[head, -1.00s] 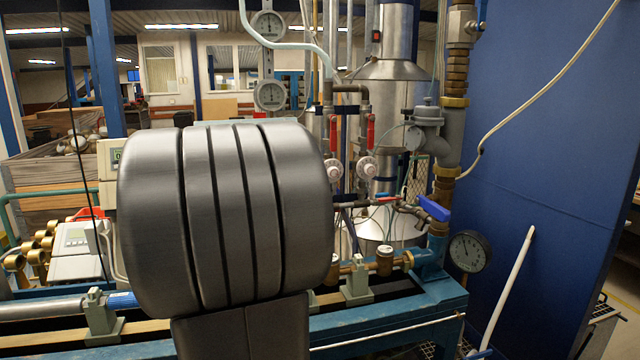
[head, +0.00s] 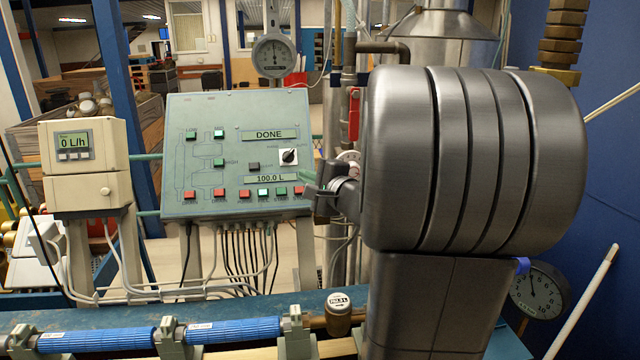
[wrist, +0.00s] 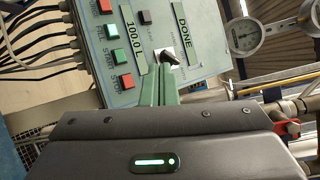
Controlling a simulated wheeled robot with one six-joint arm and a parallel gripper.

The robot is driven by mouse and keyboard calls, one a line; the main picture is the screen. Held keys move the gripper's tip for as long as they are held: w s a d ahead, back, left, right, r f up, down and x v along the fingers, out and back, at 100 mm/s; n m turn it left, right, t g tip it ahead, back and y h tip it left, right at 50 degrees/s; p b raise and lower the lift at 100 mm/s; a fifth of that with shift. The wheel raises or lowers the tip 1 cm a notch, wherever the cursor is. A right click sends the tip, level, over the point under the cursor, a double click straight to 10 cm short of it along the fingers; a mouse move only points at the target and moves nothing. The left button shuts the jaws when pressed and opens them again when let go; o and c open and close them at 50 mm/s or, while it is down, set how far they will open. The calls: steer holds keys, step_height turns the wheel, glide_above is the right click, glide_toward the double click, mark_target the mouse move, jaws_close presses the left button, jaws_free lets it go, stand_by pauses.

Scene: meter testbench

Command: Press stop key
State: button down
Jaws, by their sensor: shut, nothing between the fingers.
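A grey-green control panel (head: 176,135) faces me, with displays reading "DONE" and "100.0 L" and a row of keys along its bottom. The rightmost key in that row, a red one (head: 298,191), appears to be the stop key; its label is too small to read surely. It also shows as a red key in the wrist view (wrist: 123,82). My gripper (head: 305,178) is shut and empty at the panel's lower right. In the wrist view its green fingers (wrist: 161,68) overlap the panel beside the red key and below the black knob (wrist: 167,57). I cannot tell whether they touch the panel.
A beige meter box (head: 85,165) reading "0 L/h" stands left of the panel. Cables hang below the panel. Blue pipes (head: 235,330) run along the bench in front. A round gauge (head: 273,56) stands behind, and another (head: 539,293) sits at lower right.

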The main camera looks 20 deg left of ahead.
mark_target(299, 190)
steer(key=shift+s, duration=0.2)
steer(key=shift+w+a+f, duration=0.1)
steer(key=w+a+f+b, duration=0.2)
steer(key=w+f+b, duration=0.1)
steer(key=w+f, duration=0.2)
steer(key=shift+w+a+f+b, duration=0.35)
steer(key=shift+w+a+b, duration=0.05)
stand_by(0.4)
steer(key=shift+f, duration=0.1)
stand_by(1.7)
steer(key=shift+w+a+f+b, duration=0.15)
steer(key=shift+w+b, duration=0.15)
steer(key=shift+b, duration=0.25)
